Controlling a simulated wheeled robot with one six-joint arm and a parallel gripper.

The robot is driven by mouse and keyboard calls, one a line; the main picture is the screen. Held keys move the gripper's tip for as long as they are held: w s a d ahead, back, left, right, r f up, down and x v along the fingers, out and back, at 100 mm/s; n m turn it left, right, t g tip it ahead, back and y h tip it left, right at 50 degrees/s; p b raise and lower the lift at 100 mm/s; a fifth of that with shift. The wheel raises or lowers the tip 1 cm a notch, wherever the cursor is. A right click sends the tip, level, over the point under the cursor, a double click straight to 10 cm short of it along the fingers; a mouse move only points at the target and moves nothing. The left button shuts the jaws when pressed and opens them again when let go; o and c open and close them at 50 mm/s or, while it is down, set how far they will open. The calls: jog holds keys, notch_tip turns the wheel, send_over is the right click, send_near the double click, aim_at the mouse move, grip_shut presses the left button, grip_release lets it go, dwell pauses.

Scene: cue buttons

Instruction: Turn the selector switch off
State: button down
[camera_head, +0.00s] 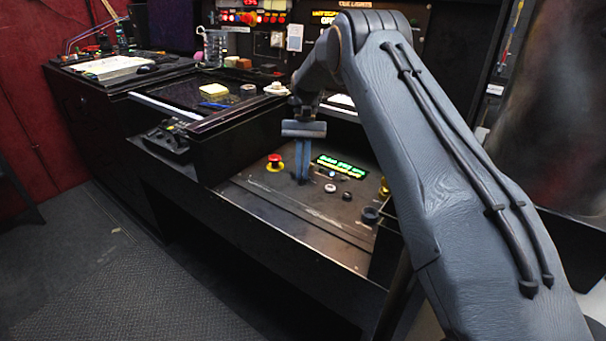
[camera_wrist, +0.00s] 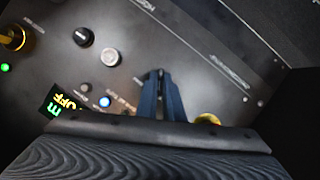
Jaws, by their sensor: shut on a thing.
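My gripper (camera_head: 303,178) points down at the sloping black control panel (camera_head: 262,207), and its blue fingers are close together at the panel surface. In the wrist view the fingertips of my gripper (camera_wrist: 157,74) meet on the selector switch, which they hide almost wholly. I cannot make out which way its handle points. A small lit display (camera_head: 341,166) stands just right of the fingers. In the wrist view the display (camera_wrist: 60,102) is partly cut off by the gripper body, and yellow letters like "OFF" show on it.
A red mushroom button (camera_head: 275,159) on a yellow base stands close left of the fingers. A pale button (camera_head: 330,188), a small black knob (camera_head: 347,196) and a larger black knob (camera_head: 370,215) lie to the right. A blue-lit button (camera_wrist: 104,101) is near the fingers.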

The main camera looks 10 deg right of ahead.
jog(key=shift+a+n+h+b, duration=0.15)
jog(key=shift+n+h+b, duration=0.45)
jog(key=shift+n, duration=0.9)
jog(key=c, duration=1.9)
grip_release()
jog(key=shift+r, duration=0.1)
jog(key=b+v, duration=0.1)
jog(key=v, duration=0.6)
jog(key=shift+w+r, duration=0.2)
jog(key=shift+r, duration=0.1)
